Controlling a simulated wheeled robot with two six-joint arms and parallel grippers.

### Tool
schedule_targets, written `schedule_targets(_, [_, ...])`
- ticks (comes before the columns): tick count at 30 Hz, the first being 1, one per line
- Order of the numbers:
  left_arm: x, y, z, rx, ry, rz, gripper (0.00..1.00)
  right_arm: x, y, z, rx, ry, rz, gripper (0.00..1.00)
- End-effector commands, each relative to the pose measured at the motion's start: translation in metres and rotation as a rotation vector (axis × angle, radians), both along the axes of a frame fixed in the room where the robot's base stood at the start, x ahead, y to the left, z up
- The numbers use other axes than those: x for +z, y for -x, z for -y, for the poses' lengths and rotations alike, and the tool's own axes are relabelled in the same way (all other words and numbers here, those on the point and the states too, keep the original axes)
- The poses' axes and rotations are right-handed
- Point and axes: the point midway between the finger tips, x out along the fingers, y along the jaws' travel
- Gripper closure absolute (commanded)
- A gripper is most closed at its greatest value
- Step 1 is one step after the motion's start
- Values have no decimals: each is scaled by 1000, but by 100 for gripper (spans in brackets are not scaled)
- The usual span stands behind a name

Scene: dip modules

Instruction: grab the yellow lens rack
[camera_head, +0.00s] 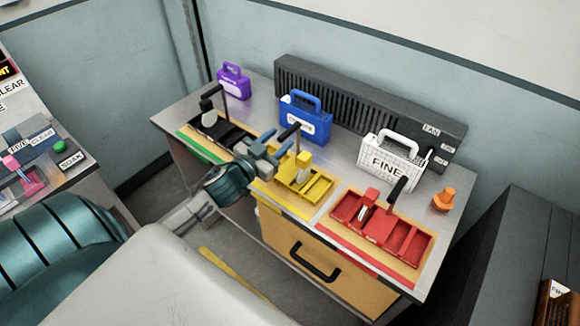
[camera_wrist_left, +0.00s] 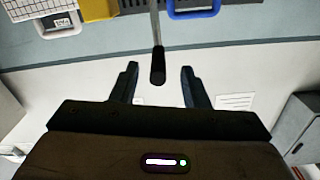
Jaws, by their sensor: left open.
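The yellow lens rack (camera_head: 318,187) sits on the bench between a black rack and a red rack. A black-gripped handle (camera_head: 290,131) rises from it. My left gripper (camera_head: 277,148) is open beside the rack's upper left part, near the handle. In the left wrist view, the handle's dark grip (camera_wrist_left: 157,66) lies between the two spread fingers (camera_wrist_left: 158,78), with no clear contact. Part of the yellow rack (camera_wrist_left: 98,9) shows at the top edge there. My gripper hides the rack's left end in the head view. My right gripper is not in view.
The black rack (camera_head: 225,133) stands left and the red rack (camera_head: 380,228) right. Behind are purple (camera_head: 233,85), blue (camera_head: 304,121) and white (camera_head: 390,160) cases and a dark vented unit (camera_head: 345,95). An orange object (camera_head: 444,200) stands at the bench's right.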

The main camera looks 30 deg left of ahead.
Motion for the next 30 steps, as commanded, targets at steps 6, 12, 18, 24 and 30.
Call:
schedule_targets(6, [3,-8,1,2,3,0,59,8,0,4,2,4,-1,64])
schedule_targets(12, [4,-27,4,2,6,1,59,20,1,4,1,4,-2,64])
schedule_targets(18, [1,-46,6,2,4,1,59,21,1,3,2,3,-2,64])
schedule_targets(24, [1,-53,7,1,1,0,59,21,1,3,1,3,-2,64])
schedule_targets(30, [1,-53,7,0,0,0,59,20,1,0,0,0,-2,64])
